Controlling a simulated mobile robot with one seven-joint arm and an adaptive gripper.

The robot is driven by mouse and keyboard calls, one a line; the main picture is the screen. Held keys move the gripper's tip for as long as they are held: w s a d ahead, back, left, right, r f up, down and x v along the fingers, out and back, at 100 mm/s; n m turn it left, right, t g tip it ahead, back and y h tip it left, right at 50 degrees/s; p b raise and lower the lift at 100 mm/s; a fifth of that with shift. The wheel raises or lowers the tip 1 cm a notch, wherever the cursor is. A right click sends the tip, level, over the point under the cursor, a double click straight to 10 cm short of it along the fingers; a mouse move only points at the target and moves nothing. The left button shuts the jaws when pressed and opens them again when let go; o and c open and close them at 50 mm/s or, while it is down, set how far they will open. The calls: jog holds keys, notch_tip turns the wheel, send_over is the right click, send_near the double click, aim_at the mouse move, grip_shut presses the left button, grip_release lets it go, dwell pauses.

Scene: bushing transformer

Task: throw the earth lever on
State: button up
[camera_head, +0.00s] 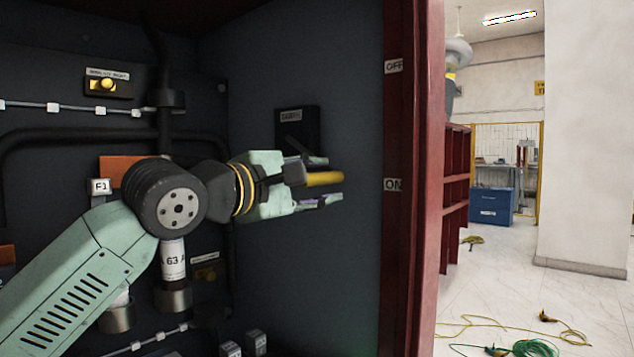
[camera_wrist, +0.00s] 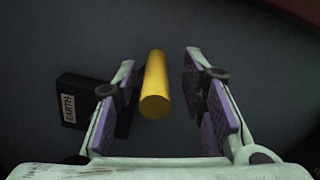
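The earth lever has a yellow cylindrical handle (camera_head: 324,179) that sticks out from a black housing (camera_head: 297,126) on the cabinet's inner side wall. In the wrist view the handle (camera_wrist: 155,86) points toward the camera, and the housing with its EARTH label (camera_wrist: 68,110) is at the left. My gripper (camera_head: 328,180) is open around the handle, one finger above it and one below in the head view. In the wrist view (camera_wrist: 160,62) gaps show on both sides of the handle, the wider one at the right. The lever's pivot is partly hidden by my gripper.
Fuses, black pipes and a yellow-button box (camera_head: 107,84) line the back wall. Cables (camera_head: 530,347) lie on the floor outside.

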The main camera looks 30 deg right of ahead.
jog(key=shift+a, duration=0.1)
jog(key=v, duration=0.7)
jog(key=shift+a+r, duration=0.1)
jog(key=shift+r, duration=0.05)
